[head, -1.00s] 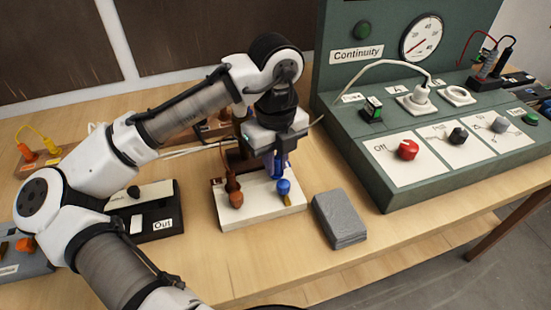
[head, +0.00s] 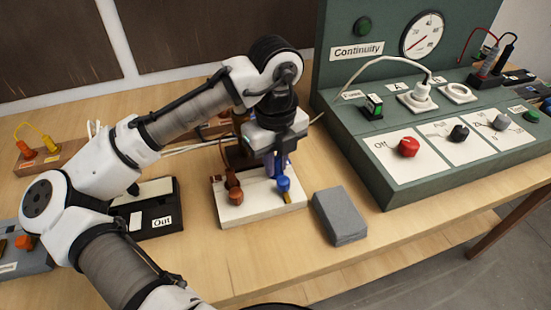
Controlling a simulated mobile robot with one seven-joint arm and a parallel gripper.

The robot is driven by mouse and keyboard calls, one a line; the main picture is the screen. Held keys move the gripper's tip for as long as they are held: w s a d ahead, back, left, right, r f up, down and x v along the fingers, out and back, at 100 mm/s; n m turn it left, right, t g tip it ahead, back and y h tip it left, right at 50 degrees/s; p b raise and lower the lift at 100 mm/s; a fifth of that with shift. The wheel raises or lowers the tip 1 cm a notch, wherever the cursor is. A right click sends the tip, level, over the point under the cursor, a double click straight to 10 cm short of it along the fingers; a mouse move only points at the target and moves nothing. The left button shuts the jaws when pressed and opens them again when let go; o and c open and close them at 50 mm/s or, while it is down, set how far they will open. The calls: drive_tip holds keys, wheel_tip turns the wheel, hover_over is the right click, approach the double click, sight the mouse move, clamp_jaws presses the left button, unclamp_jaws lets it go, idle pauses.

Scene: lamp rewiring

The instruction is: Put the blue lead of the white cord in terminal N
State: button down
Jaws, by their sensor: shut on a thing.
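The white terminal block (head: 240,213) sits on the bench in front of me. It has a brown terminal (head: 235,192) on its left and a blue terminal (head: 284,185) on its right; no letter N is readable. My gripper (head: 276,168) points down over the back right of the block, just behind the blue terminal. It is shut on a blue piece, which looks like the blue lead, mostly hidden by the jaws. I cannot tell whether the lead's tip is inside the terminal. The white cord (head: 190,150) runs behind my arm.
A grey box (head: 340,216) lies right of the block. The green test panel (head: 400,190) with its knobs and a plugged-in white plug (head: 420,92) stands farther right. A black unit marked Out (head: 160,221) is at left. The bench front is clear.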

drive_tip(key=c, duration=1.3)
unclamp_jaws()
wheel_tip(320, 180, up, 14)
drive_tip(key=shift+f+p, duration=0.15)
drive_tip(key=shift+p, duration=0.15)
